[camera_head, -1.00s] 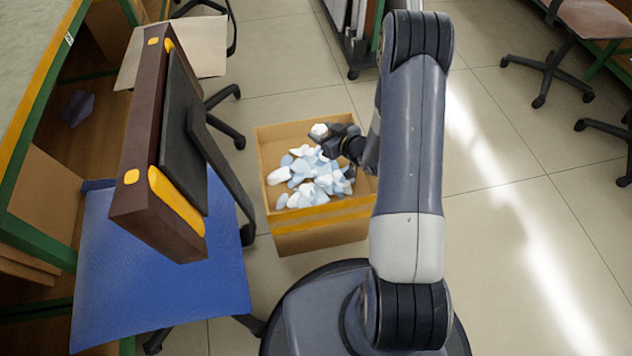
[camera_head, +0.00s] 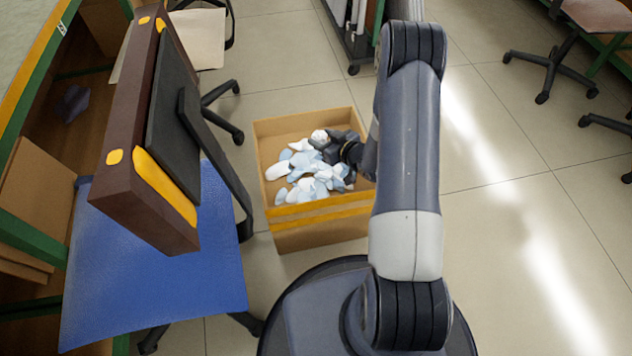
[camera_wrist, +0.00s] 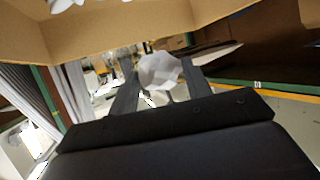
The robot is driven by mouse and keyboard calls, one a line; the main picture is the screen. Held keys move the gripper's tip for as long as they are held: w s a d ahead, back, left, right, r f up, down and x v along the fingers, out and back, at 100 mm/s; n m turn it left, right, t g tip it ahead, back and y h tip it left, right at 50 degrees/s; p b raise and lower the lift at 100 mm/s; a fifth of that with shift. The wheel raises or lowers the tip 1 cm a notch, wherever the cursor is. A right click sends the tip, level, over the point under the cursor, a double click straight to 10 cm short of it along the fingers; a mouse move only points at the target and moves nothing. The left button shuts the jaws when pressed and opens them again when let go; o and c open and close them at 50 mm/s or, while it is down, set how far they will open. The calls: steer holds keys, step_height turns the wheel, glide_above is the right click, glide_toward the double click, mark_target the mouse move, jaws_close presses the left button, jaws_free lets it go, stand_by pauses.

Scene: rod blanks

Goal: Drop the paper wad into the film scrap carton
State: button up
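The film scrap carton (camera_head: 318,232) is an open cardboard box with a yellow band, standing on the floor in front of my base. Pale blue and white scraps (camera_head: 305,180) lie in it. My gripper (camera_head: 322,141) is over the carton's interior near its right side. The paper wad (camera_wrist: 160,71) is a crumpled white ball between my two fingers in the wrist view. It also shows at the fingertips in the head view (camera_head: 319,135). The fingers appear shut on it. The carton's wall (camera_wrist: 110,40) fills the upper wrist view.
A blue chair seat (camera_head: 150,265) stands left of the carton, with a brown and black chair-like panel (camera_head: 150,130) rising above it. A desk (camera_head: 35,70) is at far left. Office chairs (camera_head: 550,65) stand at upper right. The tiled floor right of my arm is clear.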

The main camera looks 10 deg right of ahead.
steer(key=o, duration=0.5)
steer(key=p+v, duration=0.2)
steer(key=v, duration=0.9)
steer(key=shift+w+p, duration=0.1)
steer(key=shift+p, duration=0.2)
steer(key=shift+f, duration=0.1)
steer(key=b+x, duration=0.2)
steer(key=x, duration=0.9)
steer(key=shift+b, duration=0.4)
step_height(320, 180, up, 4)
steer(key=p, duration=0.2)
steer(key=shift+p, duration=0.3)
steer(key=shift+r, duration=0.45)
